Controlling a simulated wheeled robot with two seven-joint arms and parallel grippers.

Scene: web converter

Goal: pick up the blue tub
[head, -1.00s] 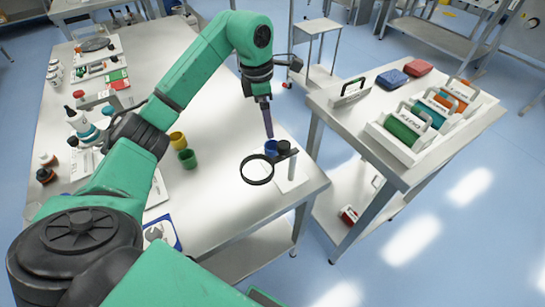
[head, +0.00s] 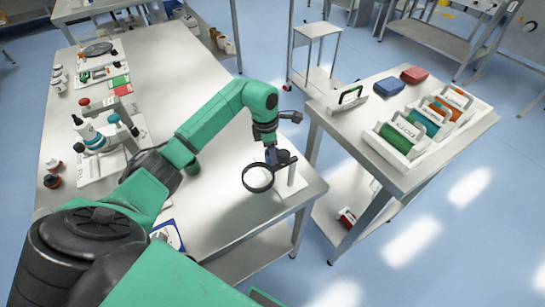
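My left gripper (head: 270,152) points down at the near right part of the long white table, just behind the round black-rimmed magnifier (head: 258,178). It is at the spot where the blue tub stood in the earlier head view. The tub is now hidden or nearly so by the gripper and magnifier; the small dark blue patch there could be tub or fingers. I cannot tell whether the fingers are around it, touching it or shut. My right gripper is out of view.
The magnifier's post (head: 291,172) stands close to the right of my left gripper. A green tub (head: 193,168) shows partly beside my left arm. The table's far middle is clear.

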